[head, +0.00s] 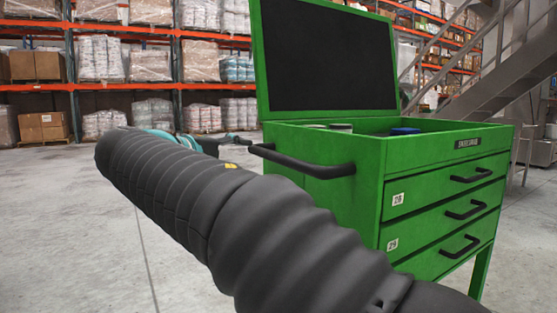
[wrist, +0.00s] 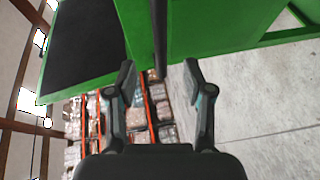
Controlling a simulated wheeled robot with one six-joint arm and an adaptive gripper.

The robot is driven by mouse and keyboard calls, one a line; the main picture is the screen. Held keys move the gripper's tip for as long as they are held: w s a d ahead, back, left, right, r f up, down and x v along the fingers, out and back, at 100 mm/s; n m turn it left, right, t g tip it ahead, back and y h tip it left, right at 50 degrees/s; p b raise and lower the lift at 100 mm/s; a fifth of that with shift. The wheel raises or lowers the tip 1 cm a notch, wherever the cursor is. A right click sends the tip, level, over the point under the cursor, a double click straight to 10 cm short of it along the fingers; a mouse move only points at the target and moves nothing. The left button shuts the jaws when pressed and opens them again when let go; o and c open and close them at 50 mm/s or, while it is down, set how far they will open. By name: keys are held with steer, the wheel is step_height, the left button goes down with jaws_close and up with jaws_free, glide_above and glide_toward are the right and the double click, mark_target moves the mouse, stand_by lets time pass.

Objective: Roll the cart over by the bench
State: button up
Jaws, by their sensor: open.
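The green cart (head: 345,190) stands at the right of the head view, with its dark-lined lid (head: 328,60) raised and several drawers on its front. Its black push handle (head: 315,168) sticks out from the left side. In the wrist view the handle (wrist: 159,40) runs as a dark bar, lined up between my fingers. My gripper (wrist: 159,73) is open with a finger on either side of the bar's line; I see no contact. In the head view my arm hides part of the cart's left side and most of my gripper. No bench can be made out.
Orange-beamed pallet racks (head: 150,88) with wrapped loads stand at the back. A metal staircase (head: 480,75) rises behind the cart at the right. The concrete floor (head: 60,220) left of the cart is clear.

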mark_target(276, 159)
steer(key=x, duration=1.3)
steer(key=shift+w+d+f+b, duration=0.15)
steer(key=shift+w+d+b, duration=0.1)
steer(key=shift+b, duration=0.15)
jaws_close()
